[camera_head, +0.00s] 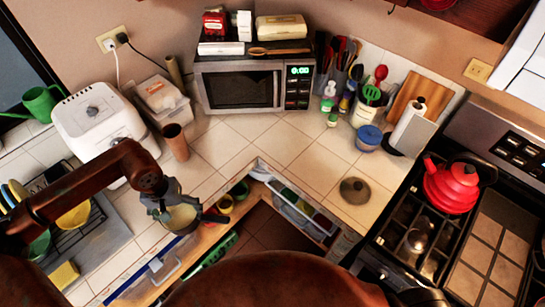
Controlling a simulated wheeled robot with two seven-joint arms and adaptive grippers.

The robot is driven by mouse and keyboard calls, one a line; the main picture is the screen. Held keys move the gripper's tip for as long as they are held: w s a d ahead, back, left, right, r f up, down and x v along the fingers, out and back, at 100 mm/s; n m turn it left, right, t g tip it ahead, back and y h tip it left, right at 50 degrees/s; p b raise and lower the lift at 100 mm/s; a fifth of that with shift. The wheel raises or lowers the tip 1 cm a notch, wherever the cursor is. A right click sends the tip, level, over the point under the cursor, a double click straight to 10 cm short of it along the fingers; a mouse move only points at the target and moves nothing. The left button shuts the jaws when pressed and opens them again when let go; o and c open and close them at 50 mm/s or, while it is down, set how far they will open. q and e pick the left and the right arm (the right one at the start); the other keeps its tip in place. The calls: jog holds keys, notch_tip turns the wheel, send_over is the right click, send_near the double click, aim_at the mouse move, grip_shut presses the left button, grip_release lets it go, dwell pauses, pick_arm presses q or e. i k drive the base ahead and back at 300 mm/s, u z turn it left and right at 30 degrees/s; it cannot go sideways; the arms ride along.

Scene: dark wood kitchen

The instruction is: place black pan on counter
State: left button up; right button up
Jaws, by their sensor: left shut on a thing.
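My left gripper (168,207) is over the near left counter edge, beside the open drawers. It is shut on a small pan (182,219) with a pale yellowish round surface and a dark handle pointing right. The gripper hides part of the pan, and whether the pan touches the counter edge is hard to tell. The white tiled counter (280,145) runs around the corner behind it. My right gripper does not show.
A brown cup (175,142) and a white appliance (98,122) stand behind the arm. A microwave (255,85) is at the back. A dark round lid (355,190) lies on the right counter near a red kettle (452,185). An open drawer (298,213) is below. Middle tiles are clear.

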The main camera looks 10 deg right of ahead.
aim_at(322, 148)
jog(key=z, duration=0.25)
jog(key=i, duration=0.25)
jog(key=z, duration=1.3)
jog(key=i, duration=0.5)
jog(key=u, duration=0.05)
